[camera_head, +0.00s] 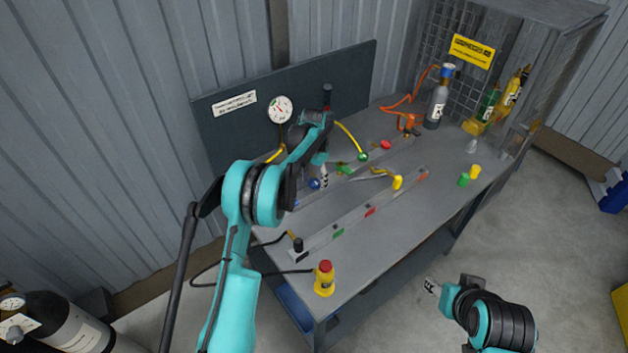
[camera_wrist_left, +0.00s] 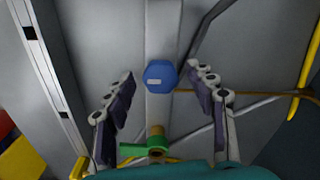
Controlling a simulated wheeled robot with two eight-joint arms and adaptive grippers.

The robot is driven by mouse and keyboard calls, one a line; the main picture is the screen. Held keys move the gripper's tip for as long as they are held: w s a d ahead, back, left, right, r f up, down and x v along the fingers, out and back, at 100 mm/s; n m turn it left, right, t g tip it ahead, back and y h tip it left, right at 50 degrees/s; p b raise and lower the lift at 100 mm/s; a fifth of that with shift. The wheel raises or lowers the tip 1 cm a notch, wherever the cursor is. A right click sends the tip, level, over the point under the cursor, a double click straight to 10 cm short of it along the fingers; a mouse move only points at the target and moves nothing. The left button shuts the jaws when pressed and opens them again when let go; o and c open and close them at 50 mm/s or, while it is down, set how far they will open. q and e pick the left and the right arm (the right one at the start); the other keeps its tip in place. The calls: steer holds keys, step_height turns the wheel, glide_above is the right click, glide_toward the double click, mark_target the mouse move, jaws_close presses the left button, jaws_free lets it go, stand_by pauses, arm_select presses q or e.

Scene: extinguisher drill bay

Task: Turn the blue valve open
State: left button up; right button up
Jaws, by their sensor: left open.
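The blue valve (camera_head: 314,184) is a small blue knob on a grey rail of the workbench, partly hidden by my left gripper in the head view. In the left wrist view the blue valve (camera_wrist_left: 160,76) shows as a rounded blue cap with a pale label. My left gripper (camera_head: 322,178) is open above the bench. Its two fingers lie on either side of the blue valve in the wrist view, with gaps to both sides. My right gripper (camera_head: 431,286) is off the bench's front edge, too small to tell its jaw state.
A green valve (camera_wrist_left: 150,148) sits close to the blue one; a red valve (camera_head: 385,145) is farther along. A yellow handle (camera_head: 398,182), a yellow device with a red top (camera_head: 325,279) and a grey cylinder (camera_head: 437,105) stand on the bench. The gauge panel (camera_head: 232,130) rises behind.

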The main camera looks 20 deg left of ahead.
arm_select(q)
steer(key=c, duration=1.2)
steer(key=shift+o, duration=0.2)
steer(key=shift+n, duration=0.3)
steer(key=n, duration=0.3)
steer(key=shift+n, duration=0.4)
steer(key=n, duration=0.4)
steer(key=shift+d+n+p, duration=0.1)
steer(key=shift+n+p, duration=0.2)
steer(key=shift+p, duration=0.05)
steer(key=n, duration=0.4)
steer(key=shift+d, duration=0.1)
steer(key=shift+w+n, duration=0.1)
steer(key=shift+n, duration=2.4)
